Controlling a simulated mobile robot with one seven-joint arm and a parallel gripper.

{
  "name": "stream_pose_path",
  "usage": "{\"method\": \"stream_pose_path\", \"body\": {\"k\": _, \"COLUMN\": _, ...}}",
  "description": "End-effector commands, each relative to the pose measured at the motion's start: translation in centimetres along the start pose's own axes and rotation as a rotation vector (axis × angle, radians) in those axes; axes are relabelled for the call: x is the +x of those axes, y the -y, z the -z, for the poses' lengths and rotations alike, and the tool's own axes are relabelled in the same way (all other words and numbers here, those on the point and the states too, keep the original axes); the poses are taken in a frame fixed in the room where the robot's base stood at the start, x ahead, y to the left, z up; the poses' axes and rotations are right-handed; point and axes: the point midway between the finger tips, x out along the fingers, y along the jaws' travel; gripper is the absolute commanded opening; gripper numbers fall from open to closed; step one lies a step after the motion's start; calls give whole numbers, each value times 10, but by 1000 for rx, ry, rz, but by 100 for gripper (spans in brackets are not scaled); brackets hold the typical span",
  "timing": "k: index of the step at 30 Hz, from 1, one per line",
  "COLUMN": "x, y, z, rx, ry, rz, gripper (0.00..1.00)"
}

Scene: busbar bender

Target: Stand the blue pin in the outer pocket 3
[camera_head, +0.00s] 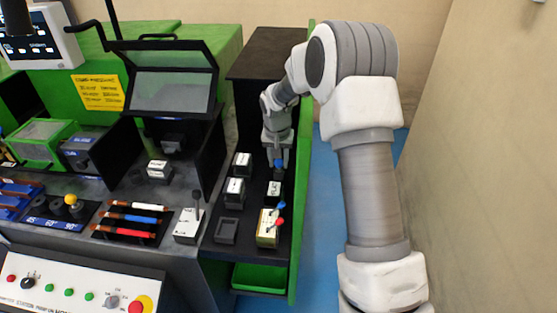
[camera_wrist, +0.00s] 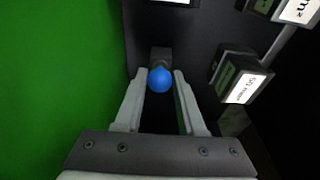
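The blue pin shows as a round blue head (camera_wrist: 160,79) between my fingertips in the wrist view. In the head view the blue pin (camera_head: 279,164) is just under my gripper (camera_head: 278,158), which points down over the right-hand black shelf. The fingers of my gripper (camera_wrist: 160,76) lie close against both sides of the head and appear shut on it. A small dark grey block (camera_wrist: 160,55) shows just beyond the head in the wrist view. The pin's stem is hidden, and I cannot tell whether it is in a pocket. No pocket number is readable.
Black holders with white labels (camera_head: 234,187) stand left of my gripper, and another labelled block (camera_head: 273,189) stands in front. A pale box (camera_head: 268,238) with red and blue knobs is nearer the front. A green wall (camera_head: 300,170) runs close along the right.

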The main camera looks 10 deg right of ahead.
Motion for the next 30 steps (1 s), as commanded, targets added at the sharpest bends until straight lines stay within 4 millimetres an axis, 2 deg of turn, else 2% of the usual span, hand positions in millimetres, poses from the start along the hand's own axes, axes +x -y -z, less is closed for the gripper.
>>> {"method": "stream_pose_path", "body": {"k": 1, "x": -1, "y": 0, "z": 0, "rx": 0, "ry": 0, "rz": 0, "gripper": 49}}
{"method": "stream_pose_path", "body": {"k": 5, "x": -1, "y": 0, "z": 0, "rx": 0, "ry": 0, "rz": 0, "gripper": 72}}
{"method": "stream_pose_path", "body": {"k": 13, "x": -1, "y": 0, "z": 0, "rx": 0, "ry": 0, "rz": 0, "gripper": 72}}
{"method": "stream_pose_path", "body": {"k": 17, "x": -9, "y": 0, "z": 1, "rx": 0, "ry": -2, "rz": 0, "gripper": 72}}
{"method": "stream_pose_path", "body": {"k": 23, "x": -47, "y": 0, "z": 2, "rx": 0, "ry": -6, "rz": 1, "gripper": 72}}
{"method": "stream_pose_path", "body": {"k": 30, "x": -107, "y": 0, "z": 2, "rx": 0, "ry": -5, "rz": 1, "gripper": 72}}
